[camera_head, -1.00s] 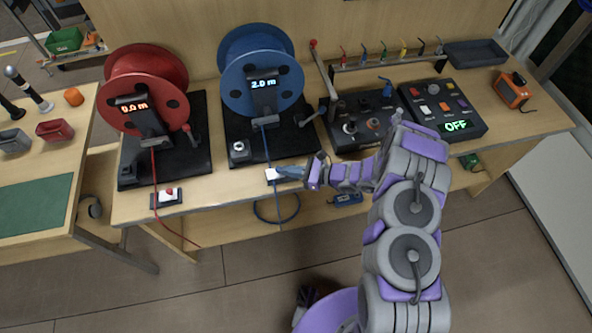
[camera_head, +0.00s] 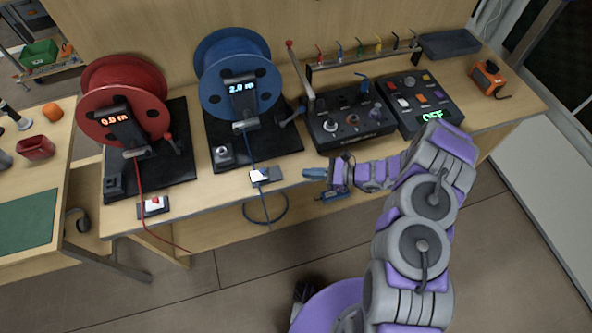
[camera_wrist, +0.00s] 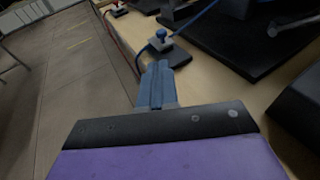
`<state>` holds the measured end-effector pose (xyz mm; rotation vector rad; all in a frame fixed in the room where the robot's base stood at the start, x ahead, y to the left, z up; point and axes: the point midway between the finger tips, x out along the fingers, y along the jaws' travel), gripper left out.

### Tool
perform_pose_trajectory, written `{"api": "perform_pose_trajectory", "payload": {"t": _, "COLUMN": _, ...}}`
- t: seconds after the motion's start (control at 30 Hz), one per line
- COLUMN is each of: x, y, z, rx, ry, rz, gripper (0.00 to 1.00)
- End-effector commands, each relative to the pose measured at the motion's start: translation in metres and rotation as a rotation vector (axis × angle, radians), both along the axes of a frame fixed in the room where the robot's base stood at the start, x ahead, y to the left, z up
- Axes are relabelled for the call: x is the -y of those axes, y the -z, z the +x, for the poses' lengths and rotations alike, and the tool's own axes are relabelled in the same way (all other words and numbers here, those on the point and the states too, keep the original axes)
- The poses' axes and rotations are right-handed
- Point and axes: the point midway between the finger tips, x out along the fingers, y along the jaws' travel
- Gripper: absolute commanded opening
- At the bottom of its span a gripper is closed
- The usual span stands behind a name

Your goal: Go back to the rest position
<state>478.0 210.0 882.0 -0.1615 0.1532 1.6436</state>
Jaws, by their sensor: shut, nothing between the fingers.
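My gripper (camera_head: 314,174) is at the front edge of the workbench, pointing left. Its blue fingers are together with nothing between them, and they also show in the wrist view (camera_wrist: 157,84). It is a short way right of a small grey and white block (camera_head: 262,176) on the bench edge, through which the blue cable passes. The gripper and the block are apart. My arm reaches in from the lower right and is still stretched forward.
A red reel (camera_head: 122,90) and a blue reel (camera_head: 236,70) stand on black bases at the left. Control boxes (camera_head: 349,122) with levers and buttons stand right of them. An orange device (camera_head: 489,78) sits far right. The floor (camera_head: 240,290) in front is clear.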

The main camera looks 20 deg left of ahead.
Motion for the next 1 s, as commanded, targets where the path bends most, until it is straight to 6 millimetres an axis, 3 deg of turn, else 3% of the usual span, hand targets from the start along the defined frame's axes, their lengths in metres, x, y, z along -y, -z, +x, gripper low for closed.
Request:
{"api": "perform_pose_trajectory", "payload": {"t": 0.23, "x": 0.017, "y": -0.003, "z": 0.002, "rx": -0.001, "ry": 0.001, "rz": -0.002, "gripper": 0.0}}
{"api": "perform_pose_trajectory", "payload": {"t": 0.57, "x": 0.02, "y": -0.011, "z": 0.001, "rx": 0.012, "ry": -0.014, "rz": 0.003, "gripper": 0.0}}
{"api": "perform_pose_trajectory", "payload": {"t": 0.77, "x": 0.008, "y": -0.06, "z": -0.009, "rx": 0.106, "ry": -0.119, "rz": 0.006, "gripper": 0.0}}
{"api": "perform_pose_trajectory", "payload": {"t": 1.0, "x": 0.002, "y": -0.131, "z": -0.04, "rx": 0.26, "ry": -0.304, "rz": -0.016, "gripper": 0.0}}
